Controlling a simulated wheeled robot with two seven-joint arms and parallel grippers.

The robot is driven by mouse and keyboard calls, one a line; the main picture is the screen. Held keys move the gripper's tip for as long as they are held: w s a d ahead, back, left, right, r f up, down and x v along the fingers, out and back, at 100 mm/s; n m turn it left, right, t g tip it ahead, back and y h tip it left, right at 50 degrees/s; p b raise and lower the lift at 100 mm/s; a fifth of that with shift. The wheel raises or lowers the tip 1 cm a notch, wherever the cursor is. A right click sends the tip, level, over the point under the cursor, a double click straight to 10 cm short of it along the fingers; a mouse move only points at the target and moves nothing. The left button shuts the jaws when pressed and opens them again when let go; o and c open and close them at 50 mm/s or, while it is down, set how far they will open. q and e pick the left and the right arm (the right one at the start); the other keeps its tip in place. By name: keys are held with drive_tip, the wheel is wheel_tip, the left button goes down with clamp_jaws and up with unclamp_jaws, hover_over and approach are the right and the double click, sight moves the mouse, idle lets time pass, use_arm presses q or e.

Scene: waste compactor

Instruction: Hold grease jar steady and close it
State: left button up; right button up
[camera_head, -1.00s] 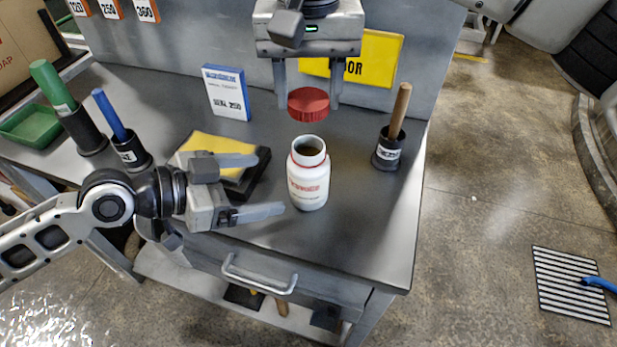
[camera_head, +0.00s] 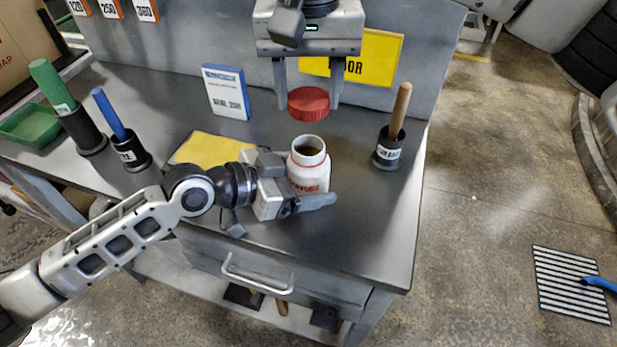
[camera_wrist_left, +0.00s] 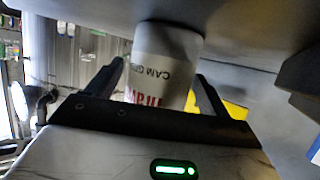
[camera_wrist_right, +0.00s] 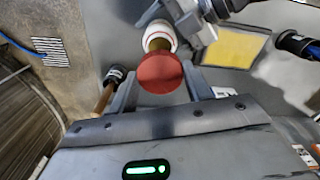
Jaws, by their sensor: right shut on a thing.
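The white grease jar (camera_head: 309,168) stands upright and uncapped on the grey workbench, with its dark mouth showing. My left gripper (camera_head: 306,186) is low at the jar, with its open fingers to either side of the body. In the left wrist view the jar (camera_wrist_left: 166,62) fills much of the space between the fingers, with a gap visible at least on one side. My right gripper (camera_head: 308,98) is shut on the red lid (camera_head: 308,104) and holds it level above and slightly behind the jar. The lid (camera_wrist_right: 160,73) also shows between the fingertips in the right wrist view.
A black holder with a wooden-handled tool (camera_head: 391,140) stands to the right of the jar. A yellow pad (camera_head: 210,150) lies to the left. A blue and white box (camera_head: 226,92) stands behind. Green (camera_head: 62,95) and blue (camera_head: 115,125) handled tools stand at left.

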sight(309, 121)
use_arm(q)
drive_tip(key=c, duration=1.2)
use_arm(e)
drive_tip(key=shift+s+f, duration=0.1)
drive_tip(key=shift+f, duration=2.35)
drive_tip(key=shift+f, duration=0.1)
drive_tip(key=shift+f, duration=0.8)
drive_tip(key=shift+f, duration=0.55)
